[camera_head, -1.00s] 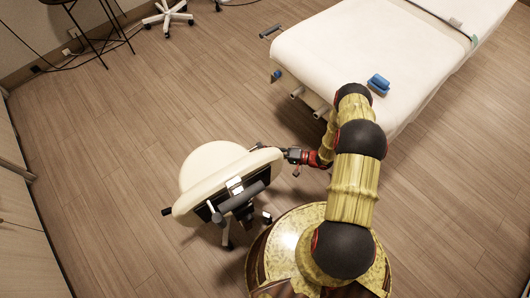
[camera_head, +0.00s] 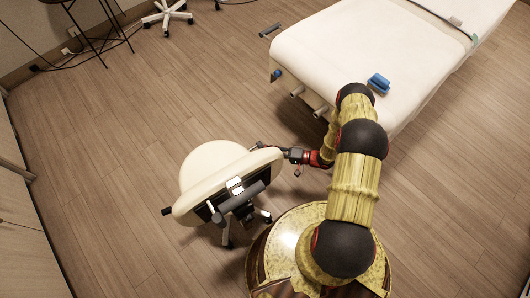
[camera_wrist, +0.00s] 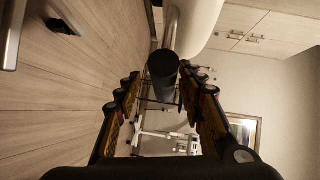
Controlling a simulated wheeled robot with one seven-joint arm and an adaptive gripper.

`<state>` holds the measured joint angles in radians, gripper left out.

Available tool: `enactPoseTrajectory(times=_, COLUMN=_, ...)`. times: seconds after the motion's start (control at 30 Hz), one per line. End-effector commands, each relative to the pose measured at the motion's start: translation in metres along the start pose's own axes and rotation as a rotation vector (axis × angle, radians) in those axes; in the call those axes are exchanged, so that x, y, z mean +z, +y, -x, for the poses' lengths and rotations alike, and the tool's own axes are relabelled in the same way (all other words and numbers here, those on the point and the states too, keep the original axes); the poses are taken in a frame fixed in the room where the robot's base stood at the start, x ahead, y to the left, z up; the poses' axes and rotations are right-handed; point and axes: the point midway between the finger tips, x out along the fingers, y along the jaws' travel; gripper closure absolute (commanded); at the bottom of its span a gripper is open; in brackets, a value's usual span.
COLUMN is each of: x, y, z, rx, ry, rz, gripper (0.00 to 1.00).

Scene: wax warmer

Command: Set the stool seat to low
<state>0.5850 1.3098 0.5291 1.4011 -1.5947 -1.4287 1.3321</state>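The stool has a cream round seat (camera_head: 208,162) and a cream backrest pad in the head view, left of my base. A lever with a dark rounded end (camera_wrist: 163,66) and a pale rod behind it shows in the wrist view, beside a cream cushion (camera_wrist: 197,22). My gripper (camera_wrist: 162,82) is open, with one finger on each side of the lever end in that view. I cannot tell whether the end is between the fingertips or just beyond them. In the head view my gripper (camera_head: 284,153) is at the right side of the stool, its fingers small and partly hidden.
A cream treatment bed (camera_head: 340,60) with a blue object (camera_head: 378,84) on it stands at the upper right. A white wheeled base (camera_head: 167,14) and thin dark legs with cables are at the upper left. Cabinets line the left edge. The wooden floor (camera_head: 110,150) left of the stool is clear.

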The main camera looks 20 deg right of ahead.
Motion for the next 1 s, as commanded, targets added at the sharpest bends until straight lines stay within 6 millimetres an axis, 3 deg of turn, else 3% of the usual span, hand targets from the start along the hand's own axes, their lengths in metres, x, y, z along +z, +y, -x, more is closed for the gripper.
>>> enactPoseTrajectory(times=0.5, x=-0.001, y=0.001, z=0.093, rx=0.002, ry=0.005, rz=-0.001, gripper=0.61)
enactPoseTrajectory(times=0.7, x=0.000, y=0.001, z=0.111, rx=0.001, ry=0.001, rz=0.000, gripper=0.61)
enactPoseTrajectory(times=1.0, x=0.000, y=0.001, z=0.114, rx=0.001, ry=0.001, rz=-0.001, gripper=0.61)
